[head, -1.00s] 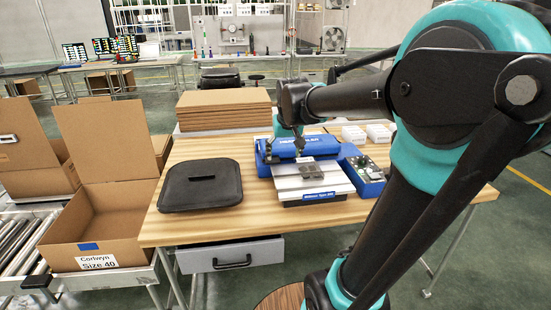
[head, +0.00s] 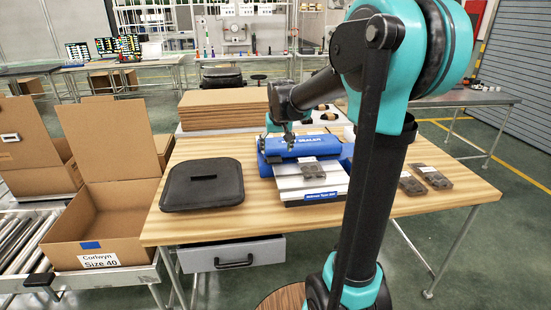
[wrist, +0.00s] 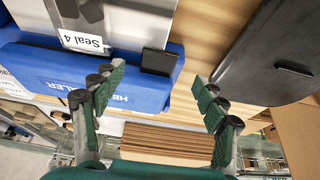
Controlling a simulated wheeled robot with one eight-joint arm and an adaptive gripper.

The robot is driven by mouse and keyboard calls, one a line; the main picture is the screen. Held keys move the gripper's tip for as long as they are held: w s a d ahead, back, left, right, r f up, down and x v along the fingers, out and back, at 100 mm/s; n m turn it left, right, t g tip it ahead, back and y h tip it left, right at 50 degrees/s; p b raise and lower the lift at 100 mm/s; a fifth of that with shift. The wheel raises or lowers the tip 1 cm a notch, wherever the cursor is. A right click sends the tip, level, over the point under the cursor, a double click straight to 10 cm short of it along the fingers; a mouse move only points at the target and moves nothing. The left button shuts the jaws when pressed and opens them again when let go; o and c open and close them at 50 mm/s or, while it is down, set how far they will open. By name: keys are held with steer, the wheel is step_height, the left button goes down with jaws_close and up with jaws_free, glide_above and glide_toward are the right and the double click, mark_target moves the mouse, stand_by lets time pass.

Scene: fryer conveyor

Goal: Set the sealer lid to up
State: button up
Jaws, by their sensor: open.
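The blue sealer (head: 305,147) stands on the wooden table, with a pale metal bed (head: 312,178) in front carrying a dark packet. Its blue lid bar lies low across the back of the bed; its exact angle is hard to tell. In the wrist view the blue bar (wrist: 60,75) is at left, with a black tab (wrist: 160,60) on its edge. My gripper (wrist: 158,85) is open and empty, its fingers spread below the tab in the picture, apart from it. In the head view my gripper (head: 282,130) is at the sealer's back left.
A black case (head: 202,184) lies left of the sealer; it also shows in the wrist view (wrist: 275,55). Stacked cardboard (head: 222,110) stands behind. An open box (head: 98,225) is at left. Dark packets (head: 432,177) lie on the table at right.

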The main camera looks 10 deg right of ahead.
mark_target(275, 161)
steer(key=shift+x, duration=3.15)
jaws_close()
